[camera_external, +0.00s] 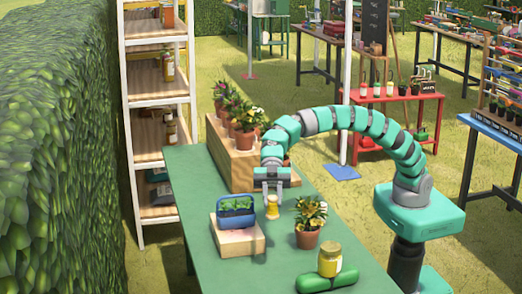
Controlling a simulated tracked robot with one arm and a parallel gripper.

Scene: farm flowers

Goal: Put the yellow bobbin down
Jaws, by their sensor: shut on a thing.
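The yellow bobbin (272,209) is small, with a pale top, and is upright just below my gripper's palm. My gripper (272,196) points straight down over the green table (200,172) and is shut on the bobbin. The bobbin's upper part is between the fingers. Its base is at or very near the table top; I cannot tell whether it touches.
A blue basket of seedlings (236,209) sits on a wooden block (238,238) to the left. A potted flower (309,222) stands close on the right. A yellow jar (330,260) and green cucumber-like things (312,284) are in front. A wooden planter step (232,160) stands behind.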

